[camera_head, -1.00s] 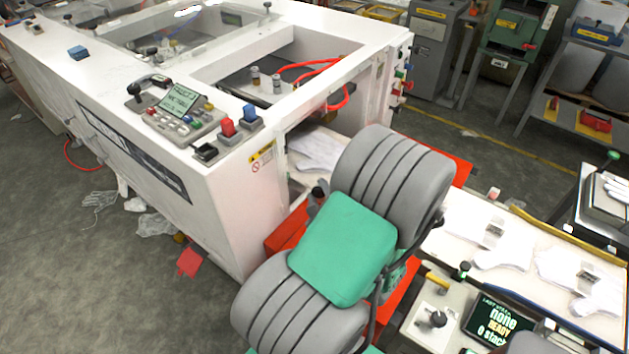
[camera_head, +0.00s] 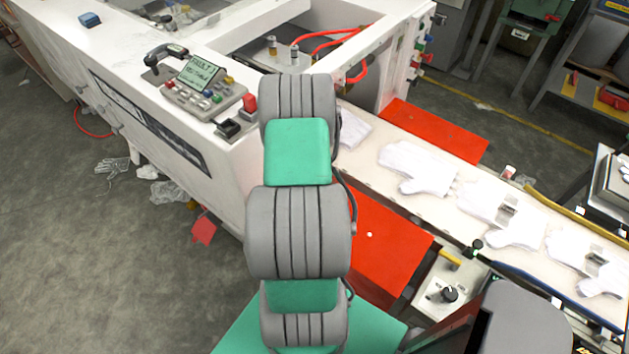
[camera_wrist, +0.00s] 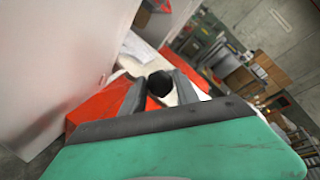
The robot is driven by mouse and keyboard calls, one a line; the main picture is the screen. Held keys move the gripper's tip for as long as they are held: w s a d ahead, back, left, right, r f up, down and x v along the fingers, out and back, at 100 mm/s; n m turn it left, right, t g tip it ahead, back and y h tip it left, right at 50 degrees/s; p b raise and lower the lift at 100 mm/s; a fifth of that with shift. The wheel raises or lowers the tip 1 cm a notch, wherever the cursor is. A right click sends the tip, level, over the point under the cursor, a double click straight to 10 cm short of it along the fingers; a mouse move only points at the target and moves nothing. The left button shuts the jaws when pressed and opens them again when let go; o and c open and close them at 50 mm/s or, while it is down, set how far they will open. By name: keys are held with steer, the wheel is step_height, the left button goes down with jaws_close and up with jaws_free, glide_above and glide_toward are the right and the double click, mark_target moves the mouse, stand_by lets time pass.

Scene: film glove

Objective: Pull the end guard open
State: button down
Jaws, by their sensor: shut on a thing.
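My gripper (camera_wrist: 163,80) shows in the wrist view, its two dark fingers shut on a round black knob (camera_wrist: 159,85). Red panels (camera_wrist: 95,108) and the pale conveyor surface lie behind the knob. In the head view my own arm hides the gripper and the knob. The white machine (camera_head: 222,165) ends behind my arm, where the conveyor comes out. I cannot make out the end guard's outline, or how far open it stands, in either view.
The conveyor (camera_head: 365,170) carries several white gloves (camera_head: 418,168) off to the right. A red panel (camera_head: 385,235) lies on its near side, another (camera_head: 435,130) on its far side. A control panel (camera_head: 200,88) sits on the machine. Grey floor at left holds scattered scraps.

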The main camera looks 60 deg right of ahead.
steer(key=shift+w+d, duration=0.1)
steer(key=shift+w, duration=0.2)
steer(key=c, duration=1.4)
jaws_free()
steer(key=o, duration=0.3)
steer(key=shift+w+d, duration=0.1)
steer(key=shift+w, duration=0.1)
steer(key=shift+o, duration=0.5)
steer(key=shift+s, duration=0.15)
steer(key=shift+d, duration=0.1)
